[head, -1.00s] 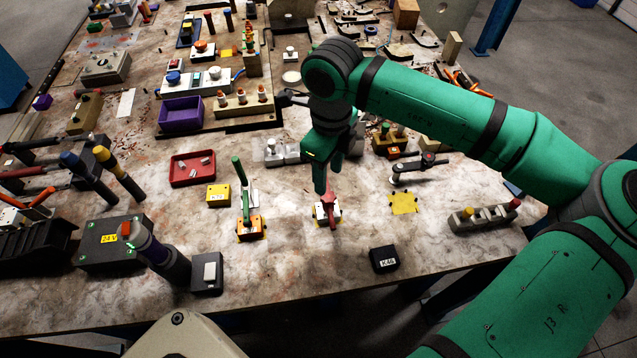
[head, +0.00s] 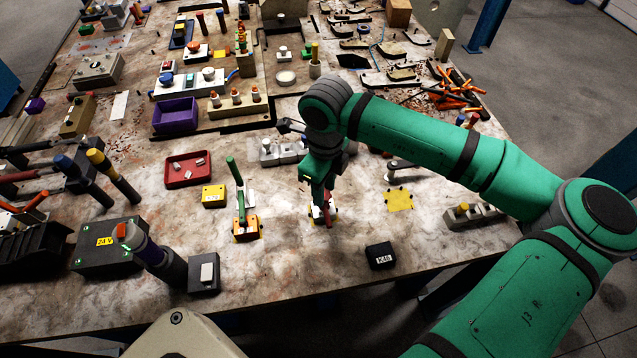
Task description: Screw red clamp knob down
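My gripper (head: 318,200) points down over a small clamp with a red part (head: 329,208) on a pale base, near the middle of the bench. The gripper covers most of that clamp. I cannot tell whether the fingers touch it, or whether they are open or shut. A green-handled toggle clamp (head: 240,200) on an orange base stands just to its left. A grey block with a yellow knob (head: 463,208) is at the right, and my arm hides part of it.
A black block marked K46 (head: 380,256) lies in front. A yellow patch (head: 398,200) is to the right. A red tray (head: 188,170) and a yellow box (head: 213,195) are to the left. Bare bench (head: 300,265) lies between the orange base and the black block.

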